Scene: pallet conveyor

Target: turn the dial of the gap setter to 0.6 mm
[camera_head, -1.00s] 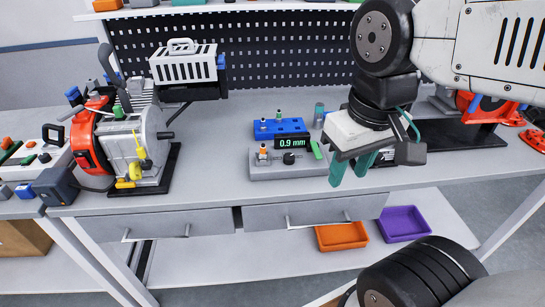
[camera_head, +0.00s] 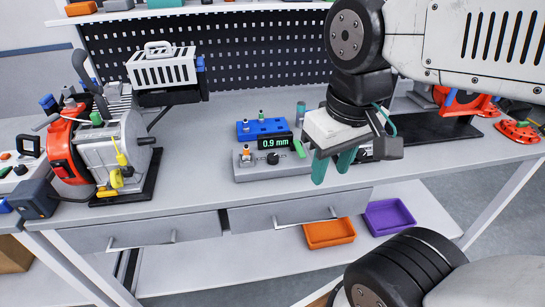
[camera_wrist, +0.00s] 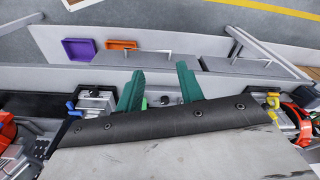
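The gap setter (camera_head: 245,174) is a grey box on the bench. Its lit display (camera_head: 275,143) reads 0.9 mm. Its dial (camera_head: 273,158) is a small black knob on top, beside an orange-based peg (camera_head: 246,154) and a green bar (camera_head: 299,148). My gripper (camera_head: 331,175) is open and empty, its green fingers pointing down to the right of the dial in the head view, apart from it. In the wrist view my gripper (camera_wrist: 160,68) shows its two fingers spread, with the dial (camera_wrist: 165,100) seen between them, partly close to the palm edge.
A blue block (camera_head: 262,129) with small pegs stands behind the setter, with a grey-green cylinder (camera_head: 300,110) near it. A red and grey machine (camera_head: 85,150) stands at the left. The bench front edge is clear. Orange (camera_head: 329,234) and purple (camera_head: 388,217) trays lie on the lower shelf.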

